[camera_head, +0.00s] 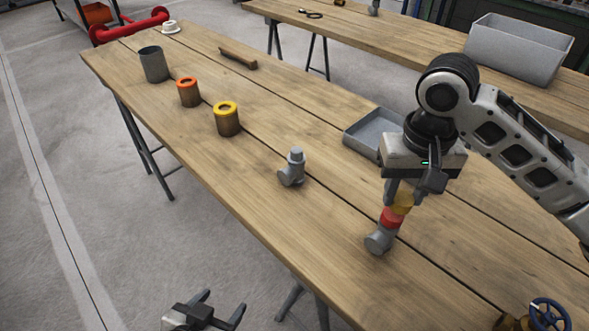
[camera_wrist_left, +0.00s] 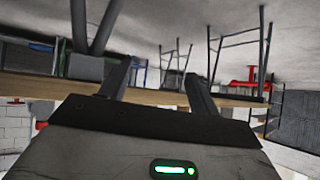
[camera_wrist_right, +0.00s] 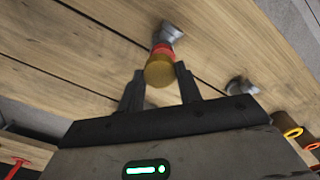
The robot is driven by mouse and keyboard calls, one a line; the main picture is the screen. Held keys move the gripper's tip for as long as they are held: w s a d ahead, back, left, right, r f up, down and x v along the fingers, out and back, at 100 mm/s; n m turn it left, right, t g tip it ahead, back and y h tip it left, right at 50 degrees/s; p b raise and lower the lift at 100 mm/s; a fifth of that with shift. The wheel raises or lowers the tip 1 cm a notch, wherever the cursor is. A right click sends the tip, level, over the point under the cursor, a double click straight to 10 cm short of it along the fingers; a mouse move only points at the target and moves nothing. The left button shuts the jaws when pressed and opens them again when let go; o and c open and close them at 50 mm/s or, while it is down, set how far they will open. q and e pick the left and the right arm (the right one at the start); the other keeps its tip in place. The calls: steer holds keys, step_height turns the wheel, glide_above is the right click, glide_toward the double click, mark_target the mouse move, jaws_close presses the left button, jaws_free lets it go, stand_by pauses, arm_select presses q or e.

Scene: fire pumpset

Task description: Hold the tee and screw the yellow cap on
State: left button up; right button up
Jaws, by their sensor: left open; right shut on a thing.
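My right gripper (camera_head: 404,190) is shut on the yellow cap (camera_wrist_right: 159,75) at the right part of the table. Directly below the yellow cap is a red piece (camera_head: 391,217), and below that a grey tee (camera_head: 379,240). The three look lined up in one slightly leaning stack; whether the threads are engaged cannot be told. The stack also shows past the fingers in the right wrist view. A second grey tee (camera_head: 292,170) stands alone mid-table. My left gripper (camera_head: 222,304) is open and empty, off the table's front edge over the floor; its fingers (camera_wrist_left: 158,80) show nothing between them.
On the wooden table (camera_head: 240,170) stand a yellow-rimmed pot (camera_head: 227,122), an orange-rimmed pot (camera_head: 188,95) and a grey cylinder (camera_head: 153,66). A grey tray (camera_head: 366,134) lies behind the right gripper. A blue handwheel valve (camera_head: 549,314) is at the lower right. The table between is mostly clear.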

arm_select(q)
steer(key=w+d+r+m, duration=0.2)
steer(key=w+r+m, duration=0.1)
steer(key=w+m, duration=0.3)
arm_select(e)
steer(key=shift+m, duration=0.7)
steer(key=w+a+r, duration=0.1)
steer(key=w+a, duration=0.4)
steer(key=w+a+r, duration=0.1)
steer(key=w+a, duration=1)
steer(key=shift+w+a+r+b, duration=0.15)
steer(key=shift+w+r+b, duration=0.1)
steer(key=shift+r+b, duration=0.15)
arm_select(q)
steer(key=m+t, duration=0.3)
steer(key=m, duration=2.5)
glide_toward(295, 166)
steer(key=shift+w+d+f+y, duration=0.1)
steer(key=shift+d+y, duration=0.2)
arm_select(e)
steer(key=shift+w+a+r, duration=0.4)
steer(key=shift+a, duration=0.05)
arm_select(q)
steer(key=x, duration=1.2)
steer(key=shift+w, duration=0.1)
steer(key=shift+c, duration=0.3)
